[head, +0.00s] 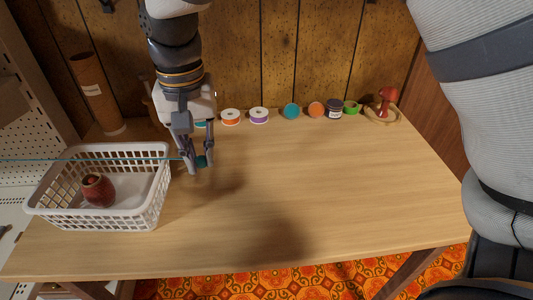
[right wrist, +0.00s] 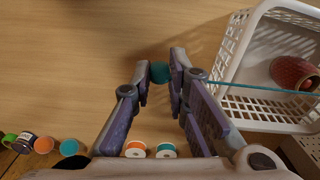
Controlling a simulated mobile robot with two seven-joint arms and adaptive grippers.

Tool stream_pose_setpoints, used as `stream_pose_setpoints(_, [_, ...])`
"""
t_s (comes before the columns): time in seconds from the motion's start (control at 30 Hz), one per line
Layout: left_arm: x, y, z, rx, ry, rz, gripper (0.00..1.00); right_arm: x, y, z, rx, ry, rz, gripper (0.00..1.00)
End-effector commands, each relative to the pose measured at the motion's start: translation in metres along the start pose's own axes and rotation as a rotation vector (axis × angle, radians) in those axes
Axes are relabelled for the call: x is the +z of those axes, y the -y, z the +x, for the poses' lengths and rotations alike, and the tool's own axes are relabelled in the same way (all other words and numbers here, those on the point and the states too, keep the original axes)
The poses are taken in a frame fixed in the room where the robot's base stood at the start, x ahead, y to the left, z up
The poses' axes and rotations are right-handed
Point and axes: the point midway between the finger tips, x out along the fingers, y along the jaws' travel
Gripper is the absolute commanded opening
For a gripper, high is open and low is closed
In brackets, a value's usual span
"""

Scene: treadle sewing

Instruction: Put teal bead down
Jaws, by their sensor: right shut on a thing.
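The teal bead (head: 202,161) is between the fingertips of my right gripper (head: 196,165), over the left part of the wooden table, just right of the white basket. In the right wrist view the bead (right wrist: 160,72) sits between the two purple-grey fingers (right wrist: 162,76), which are shut on it. The fingers point down. I cannot tell whether the bead touches the tabletop. A thin teal line (head: 90,159) runs from the left edge over the basket to the gripper; it also shows in the right wrist view (right wrist: 270,89). My left gripper is not in view.
The white basket (head: 148,210) holds a dark red pot (head: 98,191). Along the back stand an orange spool (head: 231,117), a purple spool (head: 259,116), several small round items and a wooden dish (head: 373,116) with a red object. The middle and right of the table (head: 330,180) are clear.

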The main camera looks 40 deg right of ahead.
Motion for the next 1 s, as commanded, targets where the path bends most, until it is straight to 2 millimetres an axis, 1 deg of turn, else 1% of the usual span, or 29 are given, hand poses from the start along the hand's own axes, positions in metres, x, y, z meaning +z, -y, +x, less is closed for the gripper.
stream_pose_setpoints(0.03, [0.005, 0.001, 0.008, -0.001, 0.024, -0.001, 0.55, -0.005, 0.013, 0.002, 0.008, 0.005, 0.031, 0.07])
stream_pose_setpoints(0.1, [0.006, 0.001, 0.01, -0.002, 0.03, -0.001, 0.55, -0.008, 0.024, -0.006, 0.007, 0.005, 0.065, 0.07])
stream_pose_setpoints(0.17, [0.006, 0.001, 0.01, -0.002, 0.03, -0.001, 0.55, -0.011, 0.025, -0.009, 0.005, 0.006, 0.081, 0.07])
stream_pose_setpoints(0.27, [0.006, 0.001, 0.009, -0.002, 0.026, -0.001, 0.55, -0.019, 0.007, -0.004, 0.003, 0.007, 0.091, 0.07])
stream_pose_setpoints(0.4, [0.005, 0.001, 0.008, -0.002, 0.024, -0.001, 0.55, -0.038, -0.035, 0.017, 0.002, 0.007, 0.092, 0.07])
stream_pose_setpoints(0.47, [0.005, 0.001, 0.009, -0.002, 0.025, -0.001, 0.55, -0.046, -0.052, 0.025, 0.0, 0.007, 0.091, 0.07])
stream_pose_setpoints(0.5, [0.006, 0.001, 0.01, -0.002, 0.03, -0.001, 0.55, -0.05, -0.061, 0.037, 0.003, 0.009, 0.09, 0.07])
stream_pose_setpoints(0.6, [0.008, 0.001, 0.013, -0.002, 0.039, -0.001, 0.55, -0.058, -0.077, 0.06, 0.004, 0.009, 0.088, 0.07])
stream_pose_setpoints(0.7, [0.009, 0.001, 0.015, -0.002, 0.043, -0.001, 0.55, -0.062, -0.087, 0.072, 0.003, 0.006, 0.086, 0.07])
stream_pose_setpoints(0.87, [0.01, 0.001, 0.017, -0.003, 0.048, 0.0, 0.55, -0.067, -0.097, 0.086, 0.003, 0.005, 0.086, 0.07])
stream_pose_setpoints(1.0, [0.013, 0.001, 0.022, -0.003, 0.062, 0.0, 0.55, -0.067, -0.098, 0.114, 0.006, 0.007, 0.083, 0.07])
